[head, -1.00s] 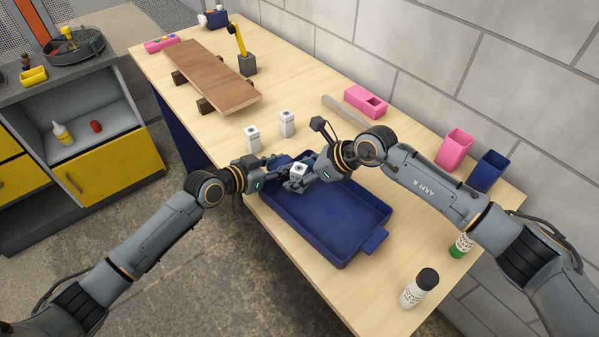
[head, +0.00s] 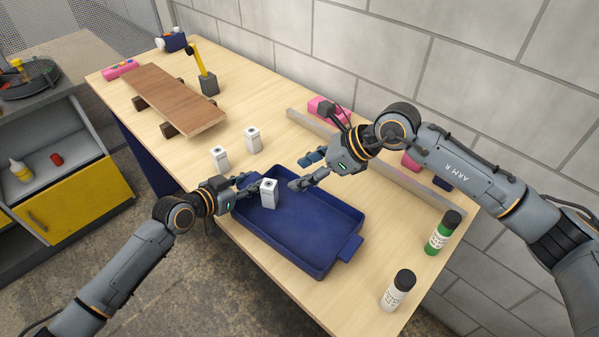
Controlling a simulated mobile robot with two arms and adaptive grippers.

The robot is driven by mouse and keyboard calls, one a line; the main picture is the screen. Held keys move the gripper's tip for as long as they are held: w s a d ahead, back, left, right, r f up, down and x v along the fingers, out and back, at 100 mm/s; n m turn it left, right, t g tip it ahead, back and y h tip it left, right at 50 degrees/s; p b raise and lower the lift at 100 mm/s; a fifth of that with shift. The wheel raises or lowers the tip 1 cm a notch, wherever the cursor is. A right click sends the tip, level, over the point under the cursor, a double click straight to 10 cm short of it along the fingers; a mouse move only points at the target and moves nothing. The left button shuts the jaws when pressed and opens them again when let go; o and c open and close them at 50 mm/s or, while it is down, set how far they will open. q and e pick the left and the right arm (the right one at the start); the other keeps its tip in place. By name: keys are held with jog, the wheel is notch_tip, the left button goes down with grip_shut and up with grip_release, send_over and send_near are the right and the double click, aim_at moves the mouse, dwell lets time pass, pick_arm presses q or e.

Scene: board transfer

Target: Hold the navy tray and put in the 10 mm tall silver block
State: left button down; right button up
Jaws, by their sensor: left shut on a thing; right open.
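The navy tray (head: 318,243) lies on the wooden table, its handle tab toward the lower right. A silver-white block (head: 268,194) stands upright inside the tray near its left end. My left gripper (head: 246,187) is shut on the tray's left end, close beside this block; the exact grip is partly hidden. My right gripper (head: 301,172) is open and empty, above and beyond the tray's far side, apart from the block. Two similar silver blocks, one nearer (head: 219,158) and one farther (head: 252,140), stand on the table beyond the tray. I cannot read their heights.
A brown plank (head: 170,100) on dark supports and a yellow-armed device (head: 208,82) are at the back left. A long grey bar (head: 370,165) runs along the wall side. A white bottle (head: 397,292) and a green-and-white bottle (head: 441,235) stand at the right.

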pick_arm(q)
jog(key=c, duration=1)
grip_release()
